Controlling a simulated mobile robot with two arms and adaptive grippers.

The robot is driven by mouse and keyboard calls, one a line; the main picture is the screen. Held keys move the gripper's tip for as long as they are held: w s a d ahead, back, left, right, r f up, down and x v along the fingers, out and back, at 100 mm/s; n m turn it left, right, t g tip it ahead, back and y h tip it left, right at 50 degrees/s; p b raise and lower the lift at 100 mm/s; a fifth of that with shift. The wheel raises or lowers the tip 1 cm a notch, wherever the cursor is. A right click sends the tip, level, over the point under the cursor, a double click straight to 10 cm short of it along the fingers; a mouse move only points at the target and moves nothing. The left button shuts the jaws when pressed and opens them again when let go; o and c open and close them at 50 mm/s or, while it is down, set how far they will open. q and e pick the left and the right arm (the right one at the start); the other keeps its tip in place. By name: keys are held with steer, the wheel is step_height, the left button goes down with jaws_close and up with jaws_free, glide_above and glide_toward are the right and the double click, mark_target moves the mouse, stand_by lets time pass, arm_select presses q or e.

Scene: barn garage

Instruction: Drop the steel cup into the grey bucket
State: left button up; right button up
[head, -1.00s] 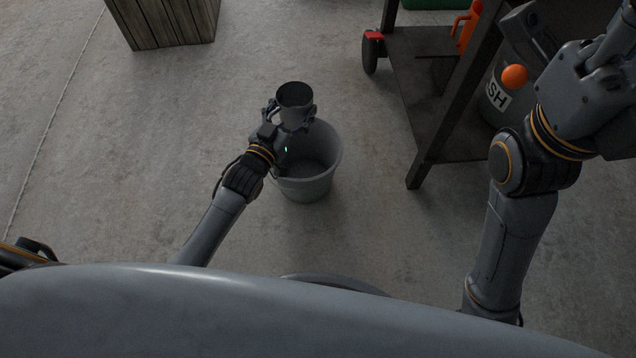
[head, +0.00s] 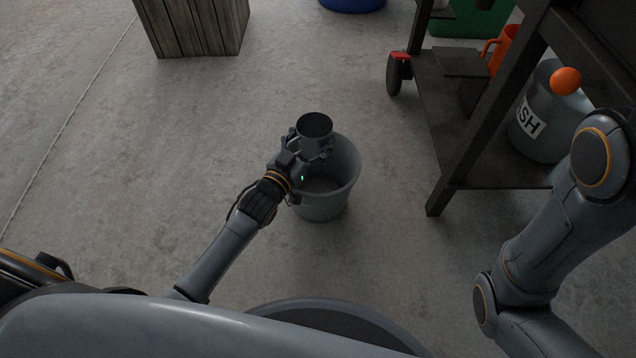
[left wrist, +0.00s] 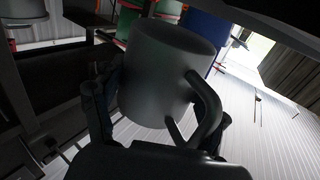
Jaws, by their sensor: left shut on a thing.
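The steel cup (head: 315,130) is dark grey and is held upright, its open mouth showing in the head view. My left gripper (head: 306,148) is shut on it. In the left wrist view the steel cup (left wrist: 170,75) sits between the fingers, with its handle to the right. The grey bucket (head: 342,195) stands on the floor, open at the top. In the head view the cup and gripper overlap the bucket's left and far rim and hide part of it. The exact height above the rim is hard to tell. My right gripper is out of view.
A dark metal shelf (head: 440,150) stands to the right, with a bin with a lettered label (head: 531,122) and an orange ball (head: 566,81). A wooden crate (head: 195,28) is at the far left. A blue container (head: 352,4) is at the back. Floor left of the bucket is clear.

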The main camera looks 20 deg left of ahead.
arm_select(q)
steer(key=o, duration=1.3)
steer(key=v, duration=1.2)
